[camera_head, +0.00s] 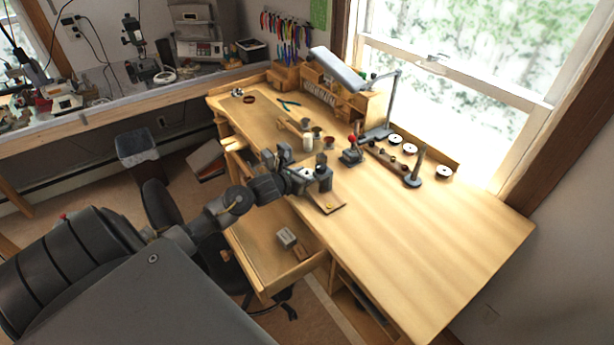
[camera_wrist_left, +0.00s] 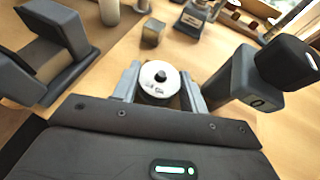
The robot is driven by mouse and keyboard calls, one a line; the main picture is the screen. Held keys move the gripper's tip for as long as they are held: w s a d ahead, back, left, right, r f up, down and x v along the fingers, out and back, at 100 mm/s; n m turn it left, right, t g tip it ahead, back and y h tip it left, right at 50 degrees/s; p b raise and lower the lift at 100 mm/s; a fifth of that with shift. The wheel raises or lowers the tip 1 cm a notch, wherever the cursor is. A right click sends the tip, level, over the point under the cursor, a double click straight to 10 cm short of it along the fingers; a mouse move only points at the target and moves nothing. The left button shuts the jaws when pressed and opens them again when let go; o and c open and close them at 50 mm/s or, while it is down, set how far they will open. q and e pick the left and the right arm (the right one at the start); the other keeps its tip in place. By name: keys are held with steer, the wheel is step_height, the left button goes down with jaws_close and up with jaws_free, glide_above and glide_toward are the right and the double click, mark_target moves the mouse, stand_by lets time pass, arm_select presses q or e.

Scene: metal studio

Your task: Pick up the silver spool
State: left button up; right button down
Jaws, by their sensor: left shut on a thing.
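I cannot tell whether the spool still touches the bench. My right gripper is in neither view.
The wooden workbench (camera_head: 430,225) is clear at its right. Beyond the gripper stand a small metal block (camera_wrist_left: 153,33), a pale cylinder (camera_wrist_left: 109,12) and a red-knobbed tool (camera_head: 352,152). A desk lamp (camera_head: 340,70) overhangs the back. An open drawer (camera_head: 270,250) juts out in front.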

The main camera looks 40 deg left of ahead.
mark_target(305, 175)
arm_select(q)
steer(key=shift+c, duration=0.2)
steer(key=shift+r, duration=0.45)
step_height(305, 175, up, 17)
steer(key=b, duration=0.2)
